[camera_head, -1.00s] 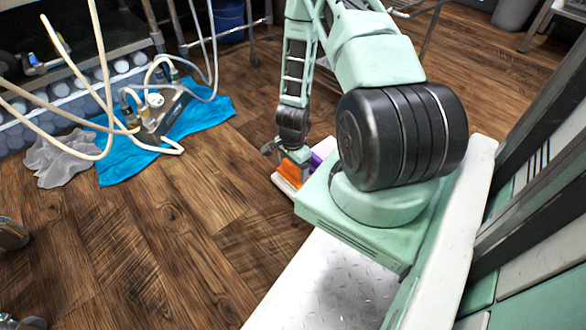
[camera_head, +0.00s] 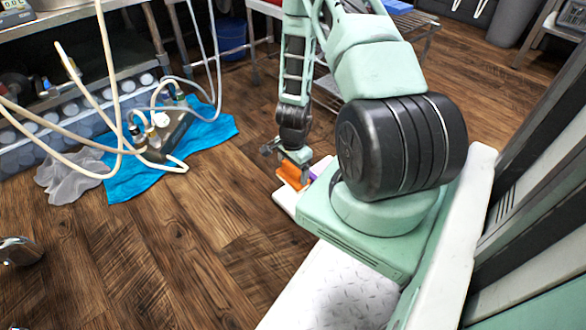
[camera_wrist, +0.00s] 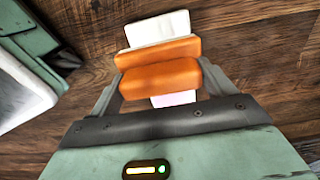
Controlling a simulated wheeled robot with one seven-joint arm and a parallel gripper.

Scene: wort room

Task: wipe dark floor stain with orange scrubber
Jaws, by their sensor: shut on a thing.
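The orange scrubber (camera_head: 292,180) is in my gripper (camera_head: 290,168), low beside my base in the head view. In the wrist view the scrubber (camera_wrist: 158,77) lies crosswise between the two fingers of my gripper (camera_wrist: 160,72), which are shut on it. It shows as two orange ridges, with a white part beyond it and a pale piece on its near side. Whether these belong to the scrubber I cannot tell. I cannot make out a distinct dark stain on the wooden floor (camera_head: 190,240) in either view.
A blue cloth (camera_head: 205,136) with a hose-fitted device (camera_head: 165,130) and a grey cloth (camera_head: 68,175) lie at the upper left, near a rack. A shiny metal object (camera_head: 20,250) is at the left edge. Open floor lies between. A blue bucket (camera_head: 232,36) stands at the back.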

